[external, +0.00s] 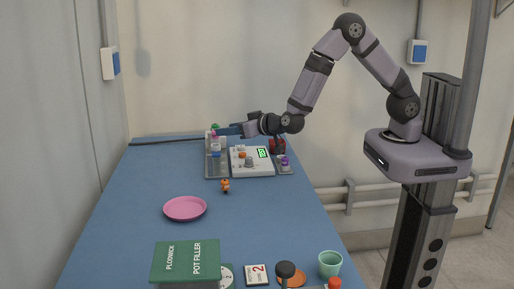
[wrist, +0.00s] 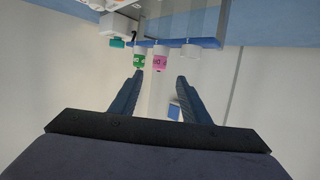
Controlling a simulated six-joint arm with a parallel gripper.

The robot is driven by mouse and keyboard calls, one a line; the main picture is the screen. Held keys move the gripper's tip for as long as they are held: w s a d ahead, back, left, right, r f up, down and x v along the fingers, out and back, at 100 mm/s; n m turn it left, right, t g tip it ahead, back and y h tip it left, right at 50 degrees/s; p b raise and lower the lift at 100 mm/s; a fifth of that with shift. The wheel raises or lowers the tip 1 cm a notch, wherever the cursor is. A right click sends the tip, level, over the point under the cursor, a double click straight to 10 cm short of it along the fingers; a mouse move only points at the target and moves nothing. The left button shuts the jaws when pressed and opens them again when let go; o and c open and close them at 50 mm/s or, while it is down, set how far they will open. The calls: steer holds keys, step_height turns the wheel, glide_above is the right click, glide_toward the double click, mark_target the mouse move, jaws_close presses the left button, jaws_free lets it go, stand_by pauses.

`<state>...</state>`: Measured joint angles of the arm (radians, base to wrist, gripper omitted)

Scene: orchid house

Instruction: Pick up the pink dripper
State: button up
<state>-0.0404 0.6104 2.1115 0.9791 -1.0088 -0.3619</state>
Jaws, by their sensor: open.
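The pink dripper (wrist: 160,58) shows in the wrist view just beyond the gap between my fingertips, beside a green dripper (wrist: 139,58). Both seem to sit in a row along a blue-edged rack, and this view looks upside down. In the external view a small pink spot (external: 214,133) shows at the far end of the table near my fingertips, partly hidden. My gripper (wrist: 160,78) is open, with nothing between its fingers. It reaches leftward in the external view, level above the far end of the table.
A white device with a green display (external: 263,153) stands on a grey tray close below my gripper. A pink plate (external: 185,208) and an orange figure (external: 225,185) lie nearer the camera. The table's left side is clear.

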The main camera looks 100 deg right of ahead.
mark_target(212, 136)
steer(key=p+x, duration=0.2)
steer(key=x, duration=0.3)
steer(key=shift+d+f, duration=0.1)
steer(key=shift+f, duration=0.1)
steer(key=shift+s, duration=0.1)
jaws_close()
